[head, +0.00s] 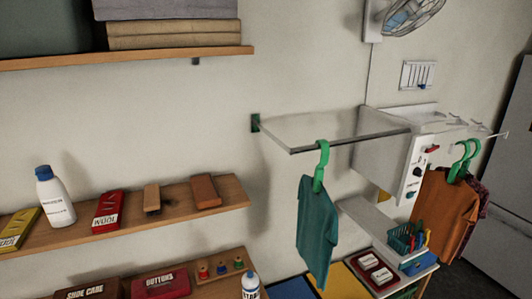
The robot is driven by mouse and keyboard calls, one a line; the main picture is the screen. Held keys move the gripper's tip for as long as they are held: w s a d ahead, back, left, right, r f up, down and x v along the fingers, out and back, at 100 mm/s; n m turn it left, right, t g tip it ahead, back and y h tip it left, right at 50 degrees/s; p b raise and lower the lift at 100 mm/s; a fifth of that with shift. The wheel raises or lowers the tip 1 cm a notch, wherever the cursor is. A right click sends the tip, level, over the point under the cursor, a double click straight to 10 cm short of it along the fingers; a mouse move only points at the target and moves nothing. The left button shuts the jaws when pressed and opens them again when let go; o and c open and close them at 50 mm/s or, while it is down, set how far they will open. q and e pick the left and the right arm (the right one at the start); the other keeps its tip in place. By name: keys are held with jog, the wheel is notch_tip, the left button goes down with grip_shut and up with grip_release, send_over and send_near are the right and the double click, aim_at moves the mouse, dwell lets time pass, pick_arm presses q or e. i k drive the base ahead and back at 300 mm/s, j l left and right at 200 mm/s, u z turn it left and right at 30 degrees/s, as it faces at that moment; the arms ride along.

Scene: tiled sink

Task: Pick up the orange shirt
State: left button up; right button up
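The orange shirt (447,213) hangs at the right of the head view, on a green hanger (464,162) under the rail beside the white machine. A dark reddish patterned garment (480,205) hangs close behind it and is partly hidden. A teal shirt (317,230) hangs apart from it, further left, on its own green hanger (321,168). Neither of my grippers shows in the head view.
The metal rail frame (350,141) juts from the wall. A white machine (392,150) stands behind it. Shelves with a white bottle (54,198), boxes and brushes are at left. A basket (403,238) of pegs is below, left of the orange shirt. A grey cabinet (508,190) is at far right.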

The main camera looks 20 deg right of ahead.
aim_at(447, 205)
jog(key=z, duration=1.95)
jog(key=u, duration=0.5)
jog(key=i+l+u, duration=0.4)
jog(key=l, duration=0.2)
jog(key=i+l+u, duration=0.2)
jog(key=l+u, duration=0.2)
jog(key=l, duration=0.25)
